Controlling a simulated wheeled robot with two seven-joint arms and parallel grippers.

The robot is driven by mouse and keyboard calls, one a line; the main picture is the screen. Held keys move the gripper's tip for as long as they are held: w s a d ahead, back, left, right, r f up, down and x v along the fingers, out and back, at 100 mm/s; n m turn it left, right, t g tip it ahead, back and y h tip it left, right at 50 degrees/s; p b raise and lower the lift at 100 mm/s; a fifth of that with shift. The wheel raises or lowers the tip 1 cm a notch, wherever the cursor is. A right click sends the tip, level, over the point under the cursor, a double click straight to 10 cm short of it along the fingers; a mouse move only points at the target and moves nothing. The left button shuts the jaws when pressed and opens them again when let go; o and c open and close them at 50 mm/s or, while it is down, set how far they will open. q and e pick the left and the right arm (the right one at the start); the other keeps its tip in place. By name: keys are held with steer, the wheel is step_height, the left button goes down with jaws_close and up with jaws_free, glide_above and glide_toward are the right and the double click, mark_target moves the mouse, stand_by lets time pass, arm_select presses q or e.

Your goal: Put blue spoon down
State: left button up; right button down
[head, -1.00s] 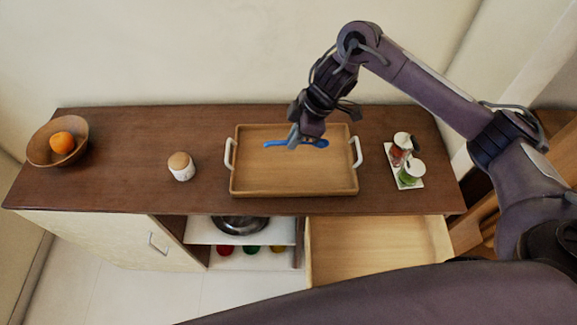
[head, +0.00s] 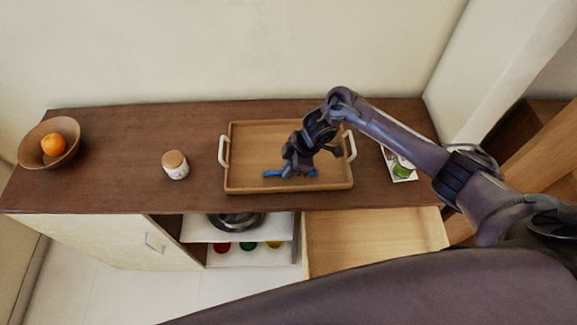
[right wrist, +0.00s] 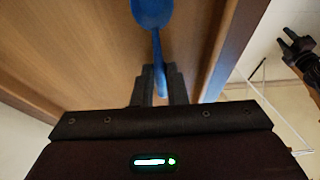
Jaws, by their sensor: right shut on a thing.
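The blue spoon (head: 275,174) is low over the wooden tray (head: 240,184), near its front side in the head view. My right gripper (head: 290,172) is shut on the spoon's handle. In the right wrist view the spoon (right wrist: 152,12) runs up from between the fingers (right wrist: 160,88), its bowl near the top edge. I cannot tell whether the spoon touches the tray floor. My arm hides part of the tray's right side. My left gripper is not in the head view; a dark gripper (right wrist: 298,50) shows at the right edge of the right wrist view, its jaws apart.
The tray has white handles and stands on a brown cabinet top. A lidded jar (head: 175,166) is left of it, and a bowl (head: 66,168) with an orange (head: 53,144) is farther left. A drawer (head: 370,235) is open below.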

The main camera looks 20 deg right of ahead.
steer(key=shift+f, duration=0.1)
steer(key=c, duration=1.5)
jaws_free()
steer(key=shift+o, duration=0.2)
steer(key=b+v, duration=0.1)
steer(key=v, duration=1.1)
steer(key=shift+s, duration=0.1)
